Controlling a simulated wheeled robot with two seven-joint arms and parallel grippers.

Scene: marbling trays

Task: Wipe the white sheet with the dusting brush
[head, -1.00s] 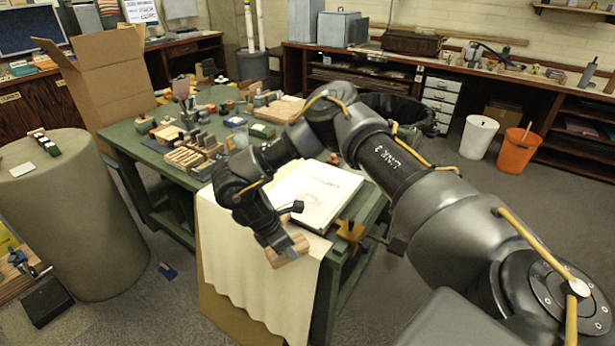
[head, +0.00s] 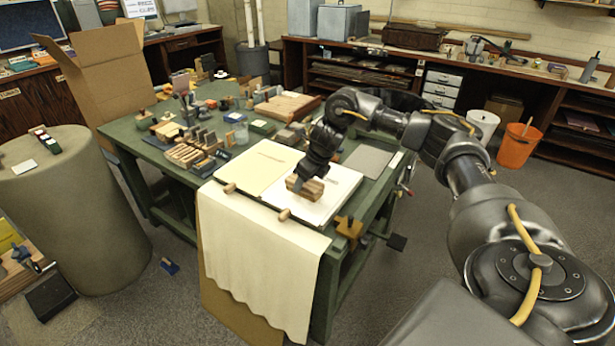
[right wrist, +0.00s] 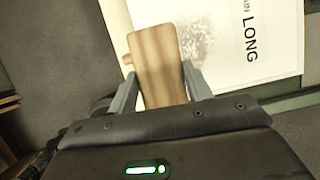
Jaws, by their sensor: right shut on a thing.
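The dusting brush (head: 303,188) is a light wooden block with darker grain. My right gripper (head: 309,181) is shut on it and holds it over the front part of the white sheet (head: 340,183) on the green table. In the right wrist view the brush (right wrist: 158,65) sits between both fingers, with its bristles hidden. The white sheet (right wrist: 220,80) there shows grey specks and dark printed letters. I cannot tell whether the brush touches the sheet. My left gripper is out of view.
A cream sheet (head: 252,170) lies left of the white one, and a pale cloth (head: 260,255) hangs over the table's front edge. A grey plate (head: 370,161) lies to the right. Wooden blocks (head: 188,156) and tools crowd the table's left side.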

